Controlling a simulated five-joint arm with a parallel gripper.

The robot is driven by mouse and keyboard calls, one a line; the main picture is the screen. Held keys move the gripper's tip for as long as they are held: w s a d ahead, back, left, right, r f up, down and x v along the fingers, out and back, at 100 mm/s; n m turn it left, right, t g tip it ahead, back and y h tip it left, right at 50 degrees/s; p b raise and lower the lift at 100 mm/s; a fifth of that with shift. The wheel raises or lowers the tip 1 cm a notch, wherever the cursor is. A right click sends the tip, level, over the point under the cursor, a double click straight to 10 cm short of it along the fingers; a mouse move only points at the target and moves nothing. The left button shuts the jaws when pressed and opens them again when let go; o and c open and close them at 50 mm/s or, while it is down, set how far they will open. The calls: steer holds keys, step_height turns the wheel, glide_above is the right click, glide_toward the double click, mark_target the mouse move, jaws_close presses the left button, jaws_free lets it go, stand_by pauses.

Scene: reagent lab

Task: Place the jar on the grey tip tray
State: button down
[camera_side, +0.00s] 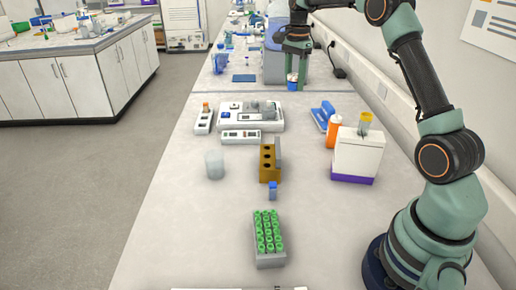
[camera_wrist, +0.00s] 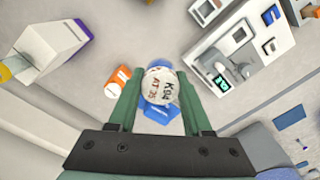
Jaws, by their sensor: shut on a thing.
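My gripper (camera_side: 295,77) is at the far end of the bench, pointing down, in the side view. In the wrist view its green fingers (camera_wrist: 160,105) are shut on the jar (camera_wrist: 160,82), which has a white lid with handwriting. The jar shows small and partly hidden between the fingers in the side view (camera_side: 292,83). A grey rack filled with green-topped pieces (camera_side: 270,262) stands at the near end of the bench, far from my gripper. I cannot tell for sure that it is the grey tip tray.
A brown block with holes (camera_side: 266,177), a small blue-capped piece (camera_side: 273,190) and a translucent cup (camera_side: 214,166) stand mid-bench. A white box with purple base (camera_side: 356,158) and an orange bottle (camera_side: 334,134) stand right. Instruments (camera_side: 250,122) lie behind. The near left bench is clear.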

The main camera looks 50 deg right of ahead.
steer(key=a+r+n, duration=0.2)
steer(key=a+r, duration=0.1)
steer(key=a, duration=0.6)
steer(key=r+n, duration=0.2)
steer(key=n, duration=0.8)
glide_above(268, 231)
step_height(268, 231, down, 20)
steer(key=shift+f, duration=0.1)
steer(key=shift+f, duration=0.15)
steer(key=shift+c, duration=1.7)
jaws_free()
